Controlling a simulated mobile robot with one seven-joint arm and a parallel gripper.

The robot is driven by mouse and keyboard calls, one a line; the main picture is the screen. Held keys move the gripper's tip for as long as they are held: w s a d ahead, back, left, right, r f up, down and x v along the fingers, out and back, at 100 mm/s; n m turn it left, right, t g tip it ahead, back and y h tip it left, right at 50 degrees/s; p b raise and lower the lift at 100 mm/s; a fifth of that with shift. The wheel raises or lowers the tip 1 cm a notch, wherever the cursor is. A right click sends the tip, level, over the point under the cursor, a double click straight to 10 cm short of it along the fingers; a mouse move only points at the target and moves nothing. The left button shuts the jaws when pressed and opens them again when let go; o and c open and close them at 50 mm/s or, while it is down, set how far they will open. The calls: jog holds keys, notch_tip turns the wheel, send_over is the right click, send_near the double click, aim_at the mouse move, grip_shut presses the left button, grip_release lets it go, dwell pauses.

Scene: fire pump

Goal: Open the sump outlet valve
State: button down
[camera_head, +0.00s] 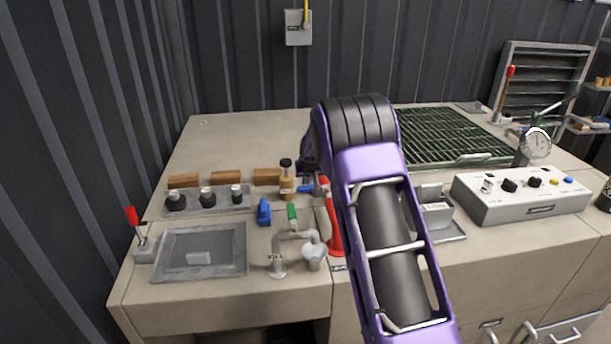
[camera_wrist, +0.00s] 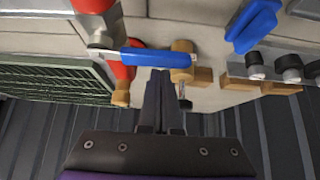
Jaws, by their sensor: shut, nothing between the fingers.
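A valve with a long blue lever (camera_wrist: 147,57) is in the upper middle of the wrist view. The lever runs sideways from a metal body (camera_wrist: 104,28). In the head view part of this blue lever (camera_head: 305,188) shows just left of my arm. No label names it as the sump outlet valve. My gripper (camera_wrist: 160,74) is shut and empty, its fingertips at the lever's edge; I cannot tell whether they touch. In the head view my arm hides most of the gripper. A second blue handle (camera_head: 264,211) stands to the left; it also shows in the wrist view (camera_wrist: 252,24).
A brass fitting with a black knob (camera_head: 286,180) stands close to the lever. Red parts (camera_head: 333,225) show beside my arm. The back left counter is clear.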

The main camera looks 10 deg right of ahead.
aim_at(308, 188)
jog(key=shift+s, duration=0.25)
jog(key=shift+s+f+n+y+b, duration=0.15)
jog(key=shift+s+n+y+b, duration=0.45)
jog(key=shift+b, duration=0.7)
jog(key=shift+s+d+f+n+b, duration=0.15)
jog(key=shift+n+b, duration=0.45)
jog(key=shift+b, duration=0.3)
jog(key=shift+s+d+n+y+b, duration=0.1)
jog(key=shift+s+n+y+b, duration=0.35)
jog(key=shift+n+y+b, duration=0.5)
jog(key=s+d+n+g+y+p, duration=0.1)
jog(key=n+g, duration=0.1)
jog(key=n, duration=0.2)
jog(key=s+d+n+g+y, duration=0.2)
jog(key=n, duration=0.2)
jog(key=s+d+n+g+y+p, duration=0.1)
jog(key=s+n+g, duration=0.1)
jog(key=n+g, duration=0.1)
jog(key=shift+s+d+r+n+y+p, duration=0.1)
jog(key=shift+d+r+n+y+p, duration=0.25)
jog(key=shift+n, duration=0.4)
jog(key=shift+s+d, duration=0.15)
jog(key=shift+d, duration=0.3)
